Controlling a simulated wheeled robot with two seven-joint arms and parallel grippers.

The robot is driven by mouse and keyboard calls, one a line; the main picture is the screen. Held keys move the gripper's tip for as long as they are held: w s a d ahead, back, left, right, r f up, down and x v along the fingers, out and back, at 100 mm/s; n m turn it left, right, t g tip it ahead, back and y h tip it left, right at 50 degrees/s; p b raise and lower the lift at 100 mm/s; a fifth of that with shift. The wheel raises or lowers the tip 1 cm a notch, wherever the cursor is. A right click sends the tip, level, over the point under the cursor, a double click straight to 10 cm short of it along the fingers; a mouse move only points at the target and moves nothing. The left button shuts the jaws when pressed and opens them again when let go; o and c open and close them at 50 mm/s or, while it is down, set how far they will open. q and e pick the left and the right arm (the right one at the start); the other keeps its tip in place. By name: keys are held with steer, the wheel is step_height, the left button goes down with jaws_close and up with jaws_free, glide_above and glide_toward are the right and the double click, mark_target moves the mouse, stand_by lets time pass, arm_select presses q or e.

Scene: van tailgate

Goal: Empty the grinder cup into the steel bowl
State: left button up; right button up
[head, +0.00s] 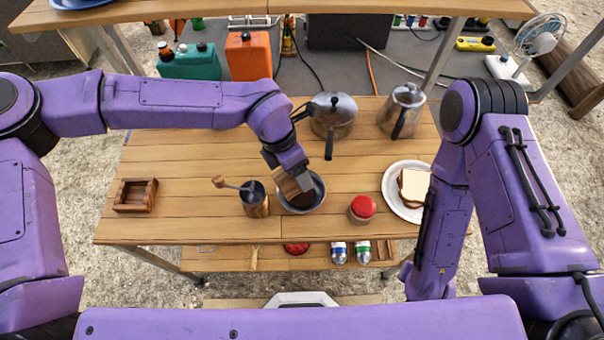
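My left gripper (289,168) is over the steel bowl and appears shut on the wooden grinder cup (287,186). The cup is tilted, with its lower end at the bowl's opening. The steel bowl (318,204) stands near the middle of the table's front part, partly hidden by the gripper and cup. Dark brown material shows inside the bowl area; I cannot tell how much is in the cup. The grinder body (257,205) with its crank handle stands upright just left of the bowl. My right arm hangs at the right, and its gripper is not in view.
On the wooden table (180,170) are a small wooden tray (135,209) at left, a red-topped jar (361,208), a plate (392,188) with bread, a pot (333,117) and a kettle (402,110). A lower shelf holds small items. The table's left middle is clear.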

mark_target(283, 176)
arm_select(q)
steer(key=t+h+b, duration=0.1)
steer(key=h+b, duration=0.1)
steer(key=b, duration=0.1)
steer(key=s+a+t+h+b, duration=0.1)
steer(key=h+b, duration=0.1)
steer(key=b, duration=0.1)
steer(key=a+t+h+b, duration=0.1)
steer(key=h+b, duration=0.1)
steer(key=b, duration=0.1)
steer(key=shift+s+a+r+m+t+h, duration=0.15)
steer(key=shift+r+m+t+h, duration=0.15)
steer(key=shift+m+t+h, duration=0.1)
steer(key=t+h+b, duration=0.1)
steer(key=h+b, duration=0.1)
steer(key=b, duration=0.1)
steer(key=r+t+h+b, duration=0.1)
steer(key=h+b, duration=0.1)
steer(key=b, duration=0.1)
steer(key=h+b, duration=0.2)
steer(key=shift+s+a+r+m+t+b, duration=0.1)
steer(key=shift+a+r+m+t+b, duration=0.15)
steer(key=shift+m+t+b, duration=0.15)
steer(key=shift+r+h+b, duration=0.2)
steer(key=shift+h+b, duration=0.3)
steer(key=shift+b, duration=0.35)
steer(key=shift+s+r, duration=0.1)
steer(key=shift+r, duration=0.05)
